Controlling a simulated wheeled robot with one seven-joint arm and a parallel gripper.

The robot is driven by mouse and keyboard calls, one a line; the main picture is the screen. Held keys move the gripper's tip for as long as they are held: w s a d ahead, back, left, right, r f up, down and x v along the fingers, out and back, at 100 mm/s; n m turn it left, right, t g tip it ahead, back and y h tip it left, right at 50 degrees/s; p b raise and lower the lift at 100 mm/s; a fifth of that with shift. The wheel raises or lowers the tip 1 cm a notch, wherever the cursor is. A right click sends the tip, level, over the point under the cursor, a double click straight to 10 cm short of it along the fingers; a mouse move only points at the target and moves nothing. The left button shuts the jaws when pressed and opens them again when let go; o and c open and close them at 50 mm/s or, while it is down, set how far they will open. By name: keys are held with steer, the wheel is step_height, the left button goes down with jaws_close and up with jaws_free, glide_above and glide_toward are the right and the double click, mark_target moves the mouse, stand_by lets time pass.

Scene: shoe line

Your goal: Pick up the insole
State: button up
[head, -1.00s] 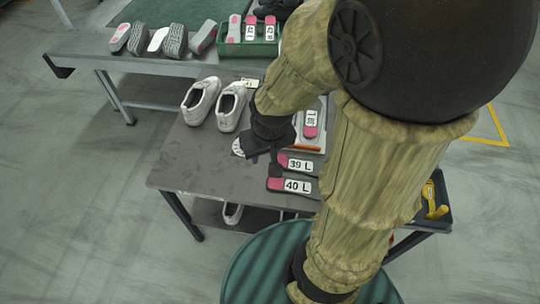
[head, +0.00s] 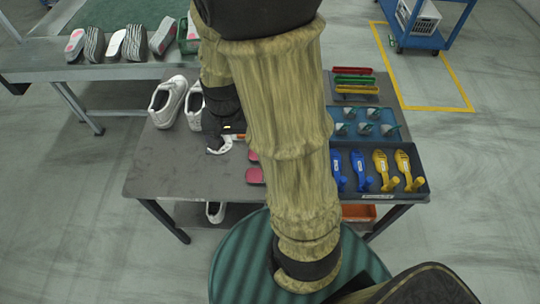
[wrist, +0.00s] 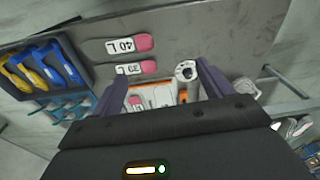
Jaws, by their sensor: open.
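In the wrist view, an insole marked 40 L (wrist: 128,45) and one marked 39 L (wrist: 136,68) lie side by side on the grey table, each with a pink end. A third labelled insole (wrist: 136,102) lies in a white tray, partly hidden by my left finger. My gripper (wrist: 165,80) is open and empty above the tray and the 39 L insole, with its fingers wide apart. In the head view, only pink ends of two insoles (head: 255,175) show beside my arm, which hides the rest. My gripper there (head: 225,140) is mostly dark and small.
A pale round-ended object (wrist: 186,70) lies near the right finger; I cannot tell what it is. White shoes (head: 168,102) stand at the table's left. A dark tray (head: 375,190) with blue and yellow tools is at the right. The table's front left is bare.

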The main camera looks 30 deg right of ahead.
steer(key=w+d+f+m+g+h, duration=0.1)
steer(key=w+d+f+m+h, duration=0.1)
steer(key=w+f+m, duration=0.3)
steer(key=w+d+f+m+g+h, duration=0.2)
steer(key=w+d+f+m, duration=0.2)
steer(key=w+m, duration=0.4)
steer(key=f+m, duration=0.1)
steer(key=m, duration=0.4)
steer(key=shift+w+m, duration=0.15)
steer(key=shift+m, duration=0.15)
steer(key=shift+d+f, duration=0.1)
steer(key=p+x, duration=0.2)
steer(key=x, duration=0.9)
steer(key=shift+f, duration=0.4)
steer(key=shift+s+d+f, duration=0.1)
steer(key=shift+s+f, duration=0.1)
